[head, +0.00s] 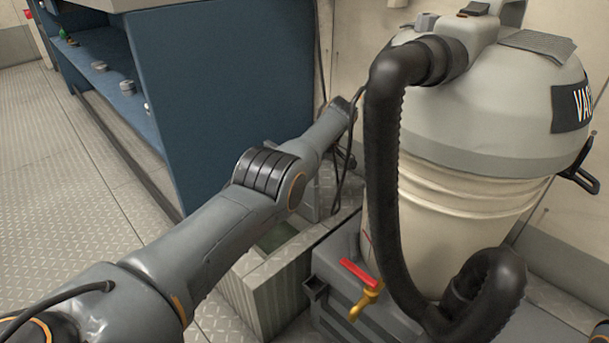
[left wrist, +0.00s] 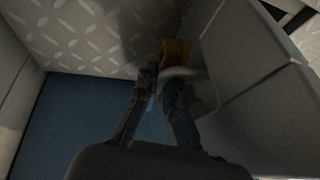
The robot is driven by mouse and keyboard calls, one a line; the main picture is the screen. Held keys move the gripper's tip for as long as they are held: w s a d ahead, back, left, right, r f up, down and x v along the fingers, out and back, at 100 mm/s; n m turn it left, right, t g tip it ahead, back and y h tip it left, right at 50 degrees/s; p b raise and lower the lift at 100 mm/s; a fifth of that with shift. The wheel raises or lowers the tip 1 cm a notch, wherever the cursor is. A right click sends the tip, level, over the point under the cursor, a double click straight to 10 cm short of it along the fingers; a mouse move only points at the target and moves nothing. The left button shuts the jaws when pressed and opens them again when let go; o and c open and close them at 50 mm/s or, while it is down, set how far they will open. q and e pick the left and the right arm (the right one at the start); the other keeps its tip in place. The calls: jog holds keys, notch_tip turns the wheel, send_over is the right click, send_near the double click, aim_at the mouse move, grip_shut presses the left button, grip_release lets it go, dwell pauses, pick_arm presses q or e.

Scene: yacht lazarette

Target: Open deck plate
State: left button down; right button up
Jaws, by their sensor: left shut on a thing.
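My left gripper (left wrist: 164,80) is in the left wrist view, its two dark fingers close together. It is shut on a pale, handle-like piece (left wrist: 186,72) beside a yellow part (left wrist: 176,50); the exact contact is dark and unclear. Diamond-pattern plate (left wrist: 90,35) lies just beyond the fingertips. I cannot tell whether the plate is lifted.
A large vacuum (head: 470,200) with a thick black hose (head: 383,170) stands close to the right of the arm. A grey box with a red-handled brass tap (head: 368,295) is below it. A blue cabinet (head: 225,80) stands left. The floor (head: 60,150) at far left is clear.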

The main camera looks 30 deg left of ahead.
pick_arm(q)
jog(key=c, duration=1.4)
grip_release()
jog(key=shift+c, duration=0.2)
notch_tip(320, 180, up, 10)
